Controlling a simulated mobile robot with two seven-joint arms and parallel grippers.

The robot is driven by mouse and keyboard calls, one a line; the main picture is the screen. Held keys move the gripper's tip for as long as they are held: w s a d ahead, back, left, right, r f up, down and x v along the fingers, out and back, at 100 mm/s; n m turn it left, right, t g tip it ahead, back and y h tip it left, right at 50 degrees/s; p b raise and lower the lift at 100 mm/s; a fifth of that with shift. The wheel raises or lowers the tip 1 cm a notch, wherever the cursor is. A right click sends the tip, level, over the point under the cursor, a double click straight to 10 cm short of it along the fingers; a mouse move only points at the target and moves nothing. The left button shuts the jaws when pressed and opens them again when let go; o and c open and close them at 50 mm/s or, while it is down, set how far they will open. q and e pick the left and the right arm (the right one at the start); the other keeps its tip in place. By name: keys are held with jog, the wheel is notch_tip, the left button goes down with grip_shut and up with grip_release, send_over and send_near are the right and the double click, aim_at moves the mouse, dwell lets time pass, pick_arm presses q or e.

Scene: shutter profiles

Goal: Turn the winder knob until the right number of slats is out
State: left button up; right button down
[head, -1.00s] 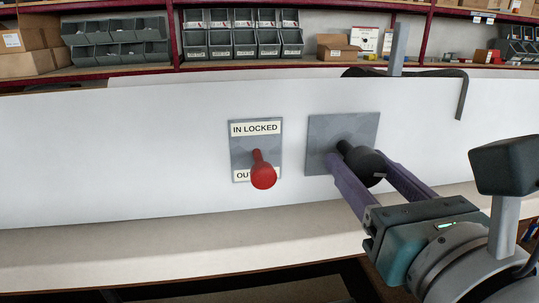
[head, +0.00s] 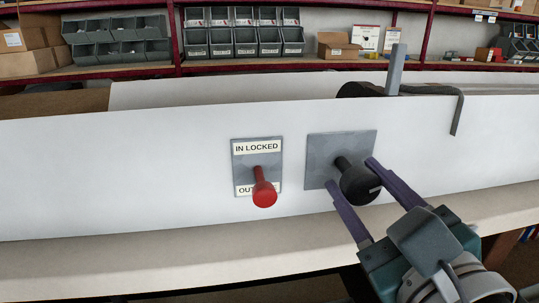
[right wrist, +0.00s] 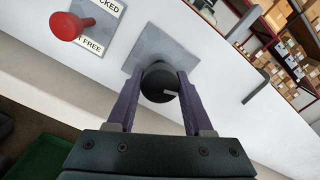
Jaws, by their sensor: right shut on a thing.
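The winder knob (head: 360,186) is a black round knob with a small pale mark. It sits on a short black shaft on a square grey plate (head: 320,150) in a white panel. My right gripper (head: 351,173) has its purple fingers on either side of the knob and is shut on it. In the right wrist view the knob (right wrist: 159,84) sits between the fingertips. To its left a red lever (head: 264,192) stands out from a plate marked "IN LOCKED" above; it partly covers the lower label, whose end reads "FREE" in the wrist view. My left gripper is not in view. I cannot make out any slats.
The white panel (head: 150,175) runs across a pale bench ledge (head: 150,258). A grey post with a dark bent bar (head: 440,91) stands behind the panel at right. Shelves at the back hold grey bins (head: 245,40) and cardboard boxes (head: 337,45). The ledge in front of the panel is clear.

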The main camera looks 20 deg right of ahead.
jog(key=n+p, duration=0.1)
jog(key=n, duration=0.1)
jog(key=n+p, duration=0.1)
jog(key=n, duration=0.1)
jog(key=shift+r+n, duration=0.2)
jog(key=shift+n, duration=0.1)
jog(key=n+p, duration=0.2)
jog(key=n, duration=0.1)
jog(key=shift+n, duration=0.4)
jog(key=n+p, duration=0.2)
jog(key=n, duration=0.2)
jog(key=shift+n+p, duration=0.3)
jog(key=shift+p, duration=0.1)
jog(key=shift+n+p, duration=0.35)
jog(key=shift+n, duration=0.45)
jog(key=shift+c, duration=1.6)
grip_release()
jog(key=shift+s+f, duration=0.1)
